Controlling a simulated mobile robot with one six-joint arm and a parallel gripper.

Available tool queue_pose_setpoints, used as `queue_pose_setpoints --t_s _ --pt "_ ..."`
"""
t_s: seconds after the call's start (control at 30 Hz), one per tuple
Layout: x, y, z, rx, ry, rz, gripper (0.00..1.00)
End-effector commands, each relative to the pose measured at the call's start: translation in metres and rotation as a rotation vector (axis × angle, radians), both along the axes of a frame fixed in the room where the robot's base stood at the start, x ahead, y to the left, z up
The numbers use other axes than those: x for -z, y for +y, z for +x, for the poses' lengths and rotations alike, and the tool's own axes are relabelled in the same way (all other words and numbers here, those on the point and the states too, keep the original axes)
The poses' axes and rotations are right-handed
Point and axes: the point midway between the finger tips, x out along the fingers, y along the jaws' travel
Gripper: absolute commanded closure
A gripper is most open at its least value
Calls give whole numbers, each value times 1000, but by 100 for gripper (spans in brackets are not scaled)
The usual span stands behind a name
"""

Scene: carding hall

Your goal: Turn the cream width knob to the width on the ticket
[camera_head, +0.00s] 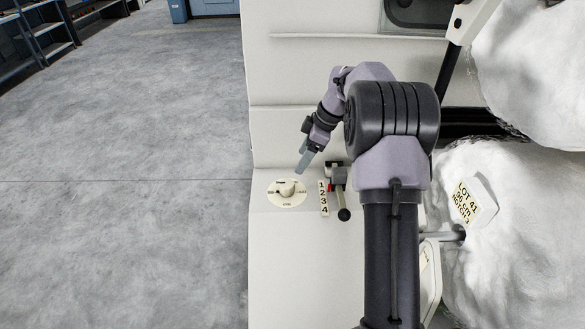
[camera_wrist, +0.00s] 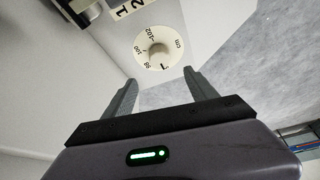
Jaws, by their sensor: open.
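The cream width knob (camera_head: 286,189) sits on a round cream dial on the machine's pale ledge, in the head view. In the wrist view the knob (camera_wrist: 158,54) stands at the middle of the dial (camera_wrist: 137,42), whose marks include 98, 100, 102 and cm; part of the scale is too small to read surely. My gripper (camera_head: 303,163) is open and empty, a little beyond the knob in the head view. Its two fingers (camera_wrist: 160,82) point toward the knob, apart from it. The ticket (camera_head: 470,202) on the white fibre roll reads LOT 41, 96 cm, NOTCH 3.
A lever with a black ball (camera_head: 344,214) stands right of the dial, beside a plate numbered 1 to 4 (camera_head: 323,198). White fibre rolls (camera_head: 530,250) fill the right side. Open grey floor (camera_head: 120,200) lies left of the machine, with shelves (camera_head: 35,40) far back.

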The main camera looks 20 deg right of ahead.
Motion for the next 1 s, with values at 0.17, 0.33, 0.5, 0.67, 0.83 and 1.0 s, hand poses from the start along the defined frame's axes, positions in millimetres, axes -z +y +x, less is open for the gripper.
queue_pose_setpoints --t_s 0.17,0.33,0.5,0.67,0.83,1.0 --pt "-35 -12 -7 0 0 0 34" --pt "-42 -15 -10 0 0 1 34" --pt "-42 -15 -10 0 0 1 34" --pt "-42 -14 -10 0 1 1 34" --pt "-70 13 -23 93 14 -4 34" --pt "-138 112 -115 508 51 29 34"
